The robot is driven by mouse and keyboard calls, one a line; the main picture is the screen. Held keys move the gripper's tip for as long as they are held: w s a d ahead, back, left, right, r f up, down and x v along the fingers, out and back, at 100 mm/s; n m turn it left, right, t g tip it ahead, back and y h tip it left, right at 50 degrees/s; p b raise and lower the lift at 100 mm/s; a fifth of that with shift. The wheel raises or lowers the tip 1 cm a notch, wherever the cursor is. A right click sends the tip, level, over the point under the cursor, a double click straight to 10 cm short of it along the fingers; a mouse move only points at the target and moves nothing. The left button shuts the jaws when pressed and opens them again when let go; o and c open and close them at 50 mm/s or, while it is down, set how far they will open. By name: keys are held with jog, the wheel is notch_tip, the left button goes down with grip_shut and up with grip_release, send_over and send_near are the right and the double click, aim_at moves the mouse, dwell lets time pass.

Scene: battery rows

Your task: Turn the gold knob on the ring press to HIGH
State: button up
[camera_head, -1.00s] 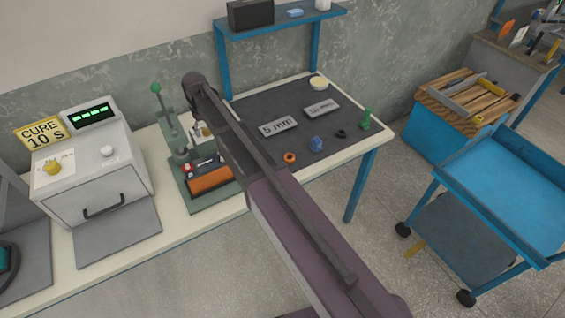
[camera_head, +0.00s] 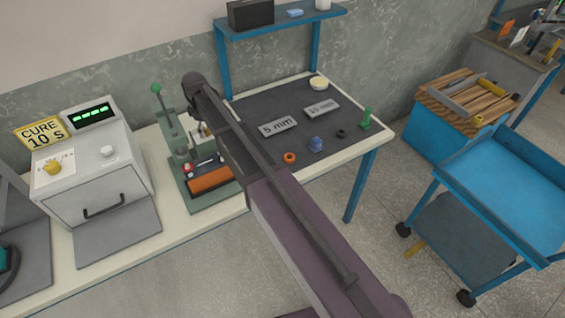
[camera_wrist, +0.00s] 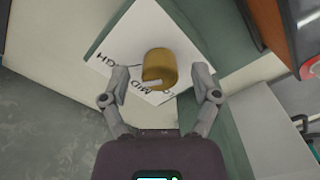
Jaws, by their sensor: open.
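In the wrist view the gold knob (camera_wrist: 161,65) stands on a white dial plate (camera_wrist: 100,62). The plate's lettering is upside down: HIGH at the left, MID below the knob, and a partly hidden label beside MID. A pale mark on the knob's lower edge faces the MID side. My gripper (camera_wrist: 160,76) is open, one finger at each lower side of the knob, with visible gaps and no clear contact.
A grey cure oven (camera_head: 95,185) with its own yellow knob (camera_head: 52,167) stands left of the press. A dark mat (camera_head: 275,103) at the right holds labels, rings and a green piece. A blue cart (camera_head: 505,190) stands further right.

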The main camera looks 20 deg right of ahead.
aim_at(206, 128)
jog(key=n, duration=0.3)
jog(key=shift+r+n+p, duration=0.3)
jog(key=shift+n, duration=0.1)
notch_tip(206, 128, up, 13)
jog(key=p, duration=1.4)
jog(key=s+d+f+m+b, duration=0.6)
jog(key=s+d+m, duration=0.1)
jog(key=s+d, duration=0.4)
jog(key=s+d+f+m+b, duration=0.6)
jog(key=s+d, duration=0.4)
jog(key=s, duration=0.2)
jog(key=shift+s+d+m+b, duration=0.35)
jog(key=shift+d+m+b, duration=0.1)
jog(key=shift+m, duration=0.85)
